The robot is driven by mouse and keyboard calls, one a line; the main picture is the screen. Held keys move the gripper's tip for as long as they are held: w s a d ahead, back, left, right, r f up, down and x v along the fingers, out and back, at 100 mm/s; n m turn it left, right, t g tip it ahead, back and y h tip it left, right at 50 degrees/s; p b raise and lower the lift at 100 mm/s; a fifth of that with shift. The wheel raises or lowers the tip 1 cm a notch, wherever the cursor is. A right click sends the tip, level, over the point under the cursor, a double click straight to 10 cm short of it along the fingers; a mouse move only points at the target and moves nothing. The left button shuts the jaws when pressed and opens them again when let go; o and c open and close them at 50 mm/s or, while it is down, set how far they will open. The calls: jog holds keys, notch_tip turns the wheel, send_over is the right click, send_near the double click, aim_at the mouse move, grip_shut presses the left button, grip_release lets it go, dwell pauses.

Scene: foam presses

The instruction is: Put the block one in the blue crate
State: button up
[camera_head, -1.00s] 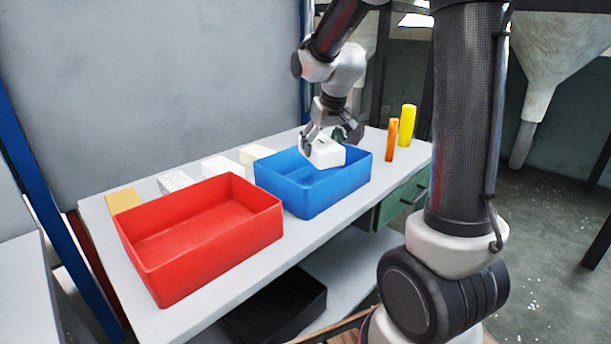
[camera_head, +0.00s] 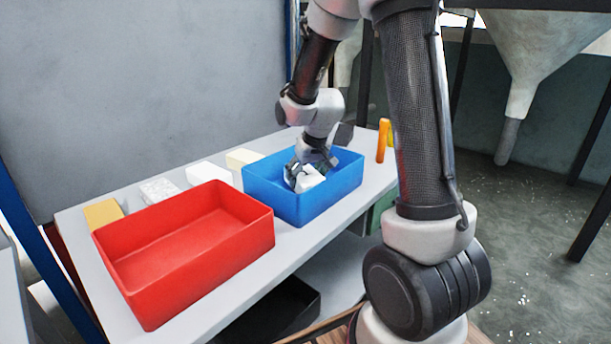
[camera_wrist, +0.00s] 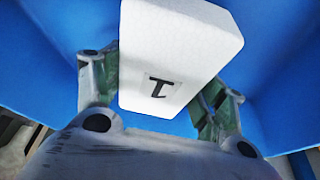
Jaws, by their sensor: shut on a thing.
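Whether the block touches the crate floor cannot be told. The crate's floor is partly hidden by the gripper and block.
A red crate (camera_head: 200,272) stands left of the blue crate on the white table (camera_head: 72,228). Several blocks, yellow (camera_head: 103,213), speckled (camera_head: 159,190), white (camera_head: 209,173) and cream (camera_head: 243,158), lie behind the crates. An orange cylinder (camera_head: 382,141) stands at the right.

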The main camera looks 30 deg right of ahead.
jog(key=shift+f, duration=0.15)
jog(key=o, duration=0.9)
jog(key=shift+r, duration=0.35)
jog(key=v, duration=1.2)
jog(key=s+r, duration=0.1)
jog(key=s, duration=0.7)
jog(key=s+r, duration=0.2)
jog(key=s, duration=0.6)
jog(key=s+r, duration=0.2)
jog(key=s, duration=0.6)
jog(key=shift+d, duration=0.2)
